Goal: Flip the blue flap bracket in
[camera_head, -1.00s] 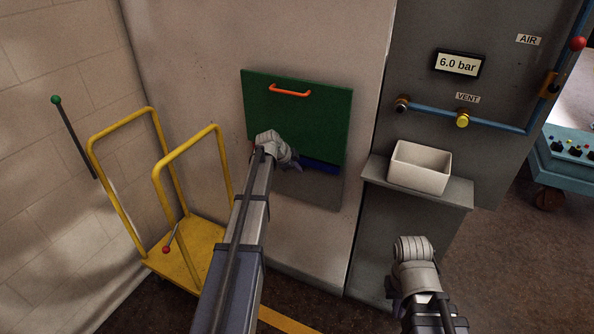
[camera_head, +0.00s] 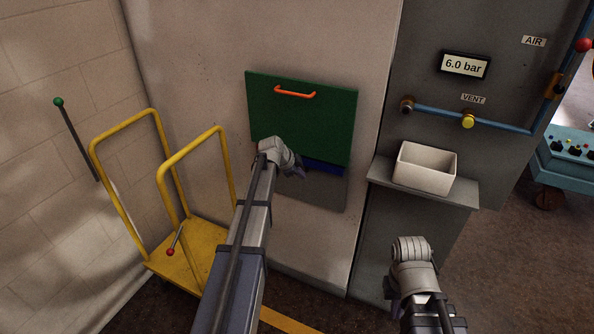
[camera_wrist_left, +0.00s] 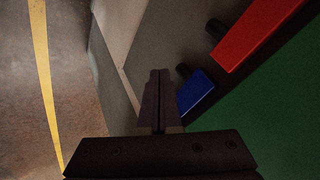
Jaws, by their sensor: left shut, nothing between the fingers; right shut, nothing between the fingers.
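The blue flap bracket (camera_head: 325,167) shows as a dark blue strip under the lower edge of the green flap (camera_head: 300,115). It also shows in the left wrist view (camera_wrist_left: 195,93) as a short blue block beside the green flap. I cannot tell how far it is folded. My left gripper (camera_head: 300,173) is shut and empty, just left of the bracket in the head view. In the left wrist view its fingers (camera_wrist_left: 159,98) are together, close beside the blue block; contact is unclear. My right gripper (camera_head: 388,290) is low at right, shut and empty, mostly hidden by its wrist.
A red bracket (camera_wrist_left: 255,38) lies beyond the blue one in the left wrist view. The green flap has an orange handle (camera_head: 295,92). A yellow cart (camera_head: 185,255) stands left; a white bin (camera_head: 425,168) sits on a grey ledge (camera_head: 465,193) right.

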